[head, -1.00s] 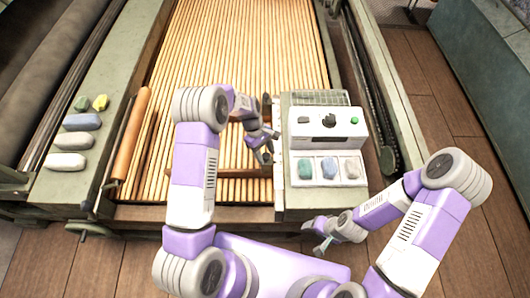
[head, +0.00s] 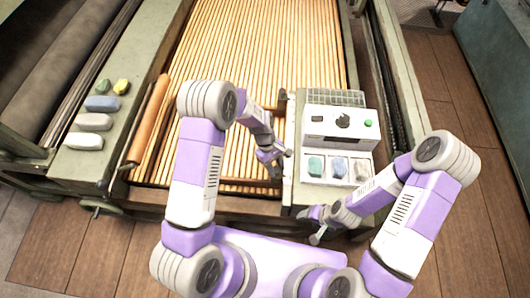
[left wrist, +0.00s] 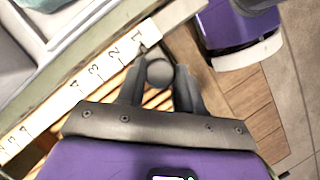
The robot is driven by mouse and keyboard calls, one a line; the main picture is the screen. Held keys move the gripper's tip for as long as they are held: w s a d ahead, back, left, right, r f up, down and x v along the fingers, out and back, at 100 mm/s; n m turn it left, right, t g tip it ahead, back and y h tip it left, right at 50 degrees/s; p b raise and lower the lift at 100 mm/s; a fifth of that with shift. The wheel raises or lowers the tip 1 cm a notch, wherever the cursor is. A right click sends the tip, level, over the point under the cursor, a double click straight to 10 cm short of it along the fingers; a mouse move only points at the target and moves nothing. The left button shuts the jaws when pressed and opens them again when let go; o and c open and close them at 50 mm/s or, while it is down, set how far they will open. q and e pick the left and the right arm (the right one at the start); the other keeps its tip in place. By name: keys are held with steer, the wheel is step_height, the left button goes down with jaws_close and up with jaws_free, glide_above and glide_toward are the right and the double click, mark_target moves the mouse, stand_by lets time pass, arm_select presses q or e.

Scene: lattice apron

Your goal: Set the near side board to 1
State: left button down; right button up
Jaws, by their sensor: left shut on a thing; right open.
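My left gripper (head: 275,168) is at the right end of the near side board (head: 245,187), a brown wooden bar across the slatted apron near its front edge. In the left wrist view the gripper (left wrist: 159,85) is shut on a round grey knob (left wrist: 159,72). A white number scale (left wrist: 96,74) runs diagonally beside the knob. The end of the scale marked 1 lies closest to the knob, and a thin dark piece reaches from the knob's side toward the 1. My right gripper (head: 313,230) is open and empty in front of the machine.
A white control box (head: 340,125) with a dark knob and green button stands right of the apron. A tray (head: 336,182) of several coloured lumps sits before it. More lumps (head: 102,103) and an orange roller (head: 148,120) are at left.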

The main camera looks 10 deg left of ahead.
arm_select(q)
steer(key=shift+s, duration=0.35)
steer(key=c, duration=0.8)
jaws_free()
steer(key=shift+o, duration=0.2)
steer(key=shift+w+r, duration=0.1)
steer(key=shift+w+a+r, duration=0.1)
steer(key=shift+r, duration=0.25)
steer(key=p+v, duration=0.2)
steer(key=v, duration=0.4)
steer(key=shift+r, duration=0.3)
steer(key=shift+a, duration=0.1)
